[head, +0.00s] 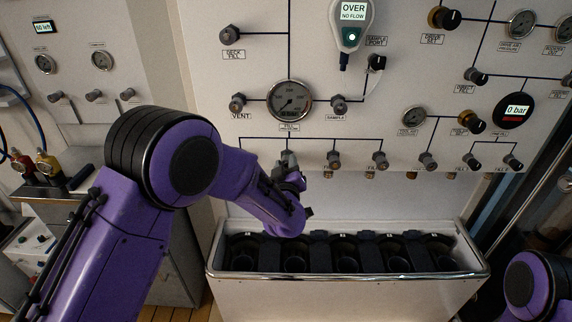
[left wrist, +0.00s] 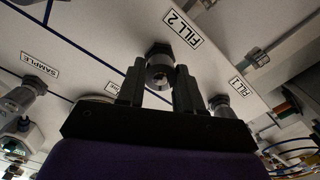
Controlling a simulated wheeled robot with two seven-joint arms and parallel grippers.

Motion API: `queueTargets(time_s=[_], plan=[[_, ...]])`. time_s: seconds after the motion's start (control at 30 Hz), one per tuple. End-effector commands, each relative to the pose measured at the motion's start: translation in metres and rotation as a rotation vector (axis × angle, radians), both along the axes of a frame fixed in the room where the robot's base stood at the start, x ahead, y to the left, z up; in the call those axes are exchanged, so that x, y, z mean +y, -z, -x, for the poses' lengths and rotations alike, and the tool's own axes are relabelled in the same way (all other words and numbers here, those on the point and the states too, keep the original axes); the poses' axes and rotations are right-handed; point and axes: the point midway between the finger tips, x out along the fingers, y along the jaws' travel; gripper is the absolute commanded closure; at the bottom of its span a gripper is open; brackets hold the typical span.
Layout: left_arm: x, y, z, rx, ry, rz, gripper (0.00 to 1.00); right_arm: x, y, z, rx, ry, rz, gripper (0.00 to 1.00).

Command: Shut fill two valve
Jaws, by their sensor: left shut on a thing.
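The fill two valve (left wrist: 158,68) is a small grey metal knob beside the "FILL 2" label (left wrist: 183,28) in the left wrist view. My left gripper (left wrist: 158,84) is shut on this knob, with one dark finger on each side of it. In the head view my left gripper (head: 290,174) is at the panel below the large round gauge (head: 290,102). There the arm and gripper partly hide the valve, and its exact handle angle is hard to tell. My right gripper is not in view; only part of my right arm shows at the lower right.
The fill 1 valve (left wrist: 219,102) is close beside the gripper in the left wrist view. More valve knobs (head: 334,160) line the panel's lower edge to the right. A white trough (head: 350,288) with several dark round slots stands below the panel. A display reads "OVER NO FLOW" (head: 353,12).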

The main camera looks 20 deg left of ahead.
Motion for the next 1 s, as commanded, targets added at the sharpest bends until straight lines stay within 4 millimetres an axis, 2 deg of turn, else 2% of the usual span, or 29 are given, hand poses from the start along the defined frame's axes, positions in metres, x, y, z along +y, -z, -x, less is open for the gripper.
queueTargets(time_s=[0.5,1.0], plan=[[-0.0021,0.0024,0.0008,0.119,0.004,-0.394,0.95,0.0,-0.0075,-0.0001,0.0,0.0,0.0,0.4],[-0.002,0.0035,0.0009,0.157,0.004,-0.521,0.95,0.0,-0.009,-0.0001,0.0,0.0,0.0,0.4]])
